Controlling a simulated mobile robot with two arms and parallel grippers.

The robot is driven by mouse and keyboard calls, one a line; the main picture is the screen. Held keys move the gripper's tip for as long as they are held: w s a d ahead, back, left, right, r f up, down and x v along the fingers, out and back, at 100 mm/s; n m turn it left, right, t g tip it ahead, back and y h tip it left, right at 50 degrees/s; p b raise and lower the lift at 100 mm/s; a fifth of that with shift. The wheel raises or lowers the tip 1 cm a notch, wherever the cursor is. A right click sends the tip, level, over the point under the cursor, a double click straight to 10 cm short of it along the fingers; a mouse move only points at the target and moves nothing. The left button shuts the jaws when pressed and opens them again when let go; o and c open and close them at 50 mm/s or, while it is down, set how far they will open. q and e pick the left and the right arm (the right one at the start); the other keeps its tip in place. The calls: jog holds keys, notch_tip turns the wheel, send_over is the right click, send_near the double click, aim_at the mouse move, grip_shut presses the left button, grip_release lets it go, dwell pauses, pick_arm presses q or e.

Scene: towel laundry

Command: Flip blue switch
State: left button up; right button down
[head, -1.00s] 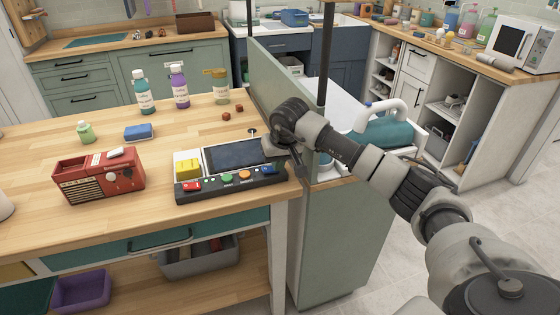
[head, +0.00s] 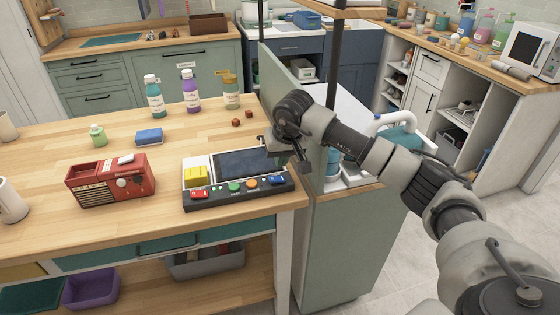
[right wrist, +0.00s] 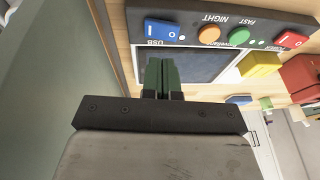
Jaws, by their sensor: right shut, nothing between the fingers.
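The blue switch (head: 277,181) is a rocker at the right end of the dark front strip of a control panel (head: 238,192) on the wooden table. It also shows at the upper left of the right wrist view (right wrist: 163,30), marked USB. My right gripper (head: 272,147) is at the panel's right side, behind the switch. In the right wrist view its green fingers (right wrist: 161,68) are together, empty, and point towards the blue switch with a visible gap in the picture. Height above the panel is hard to tell. My left gripper is out of view.
The panel also has a red switch (head: 200,194), green and orange buttons, a yellow block (head: 196,174) and a dark screen (head: 243,163). A red radio (head: 111,180) stands to the left. A green partition (head: 345,235) stands close on the right.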

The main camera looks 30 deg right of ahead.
jog(key=d+b+v, duration=0.1)
jog(key=v, duration=0.8)
jog(key=shift+s+d, duration=0.15)
jog(key=shift+s, duration=0.15)
